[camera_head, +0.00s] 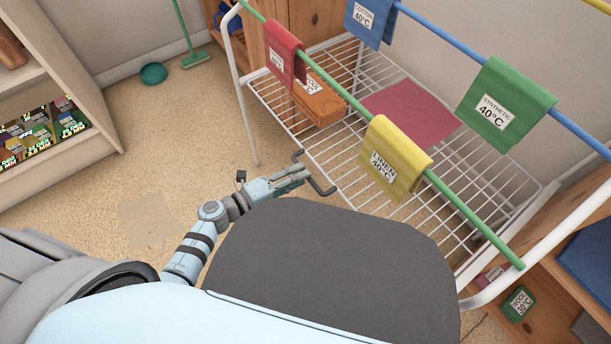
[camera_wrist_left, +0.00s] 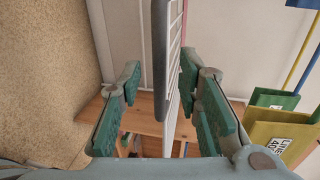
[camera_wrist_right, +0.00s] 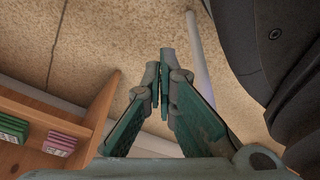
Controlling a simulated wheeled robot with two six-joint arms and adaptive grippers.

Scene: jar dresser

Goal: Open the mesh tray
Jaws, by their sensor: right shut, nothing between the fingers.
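The mesh tray (camera_head: 335,165) is a white wire grid low in the drying rack, with a grey handle (camera_head: 322,187) along its near edge. My left gripper (camera_head: 303,174) is at this handle. In the left wrist view my left gripper (camera_wrist_left: 158,78) is open, its green-padded fingers on either side of the grey handle bar (camera_wrist_left: 160,50) and the tray's white mesh (camera_wrist_left: 175,70); a gap shows beside the fingers. My right gripper (camera_wrist_right: 166,65) is shut and empty over the floor in the right wrist view. It is hidden in the head view.
An orange folded cloth (camera_head: 320,103) and a dark red cloth (camera_head: 410,112) lie on the mesh. Labelled cloths, including a yellow one (camera_head: 396,158), hang from rods above. Wooden shelving (camera_head: 550,310) stands at the right. Floor (camera_head: 170,130) is open at left.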

